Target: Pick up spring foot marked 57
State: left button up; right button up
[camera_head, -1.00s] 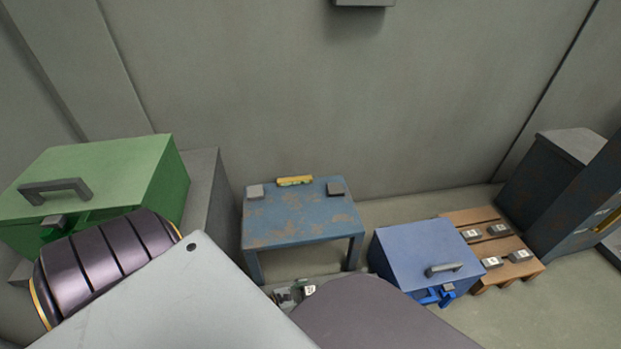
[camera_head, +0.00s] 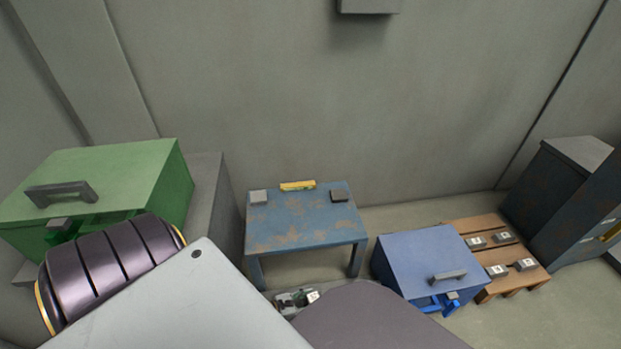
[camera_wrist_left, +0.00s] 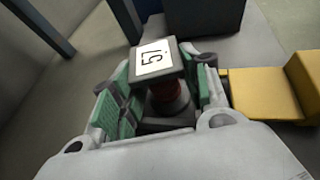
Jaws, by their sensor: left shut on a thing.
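The spring foot marked 57 (camera_wrist_left: 153,62) shows in the left wrist view, with a white label on its dark square top, a reddish middle and a dark lower block. My left gripper (camera_wrist_left: 158,98) is shut on it, with green-padded fingers on either side. In the head view the left gripper (camera_head: 296,300) is mostly hidden behind my arm, and a small part of the spring foot's white label (camera_head: 313,296) shows there. My right gripper is not in view.
A worn blue table (camera_head: 305,222) stands by the wall, with two grey blocks and a yellow item on it. A blue box (camera_head: 425,262) and a wooden pallet (camera_head: 478,228) with several labelled feet are at right. A green box (camera_head: 110,180) is at left.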

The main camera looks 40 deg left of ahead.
pick_arm(q)
jog(key=shift+r, duration=0.1)
jog(key=shift+r+p, duration=1.3)
jog(key=shift+r, duration=0.35)
notch_tip(320, 180, up, 6)
jog(key=p, duration=0.3)
jog(key=shift+f, duration=0.25)
jog(key=shift+r+p, duration=0.5)
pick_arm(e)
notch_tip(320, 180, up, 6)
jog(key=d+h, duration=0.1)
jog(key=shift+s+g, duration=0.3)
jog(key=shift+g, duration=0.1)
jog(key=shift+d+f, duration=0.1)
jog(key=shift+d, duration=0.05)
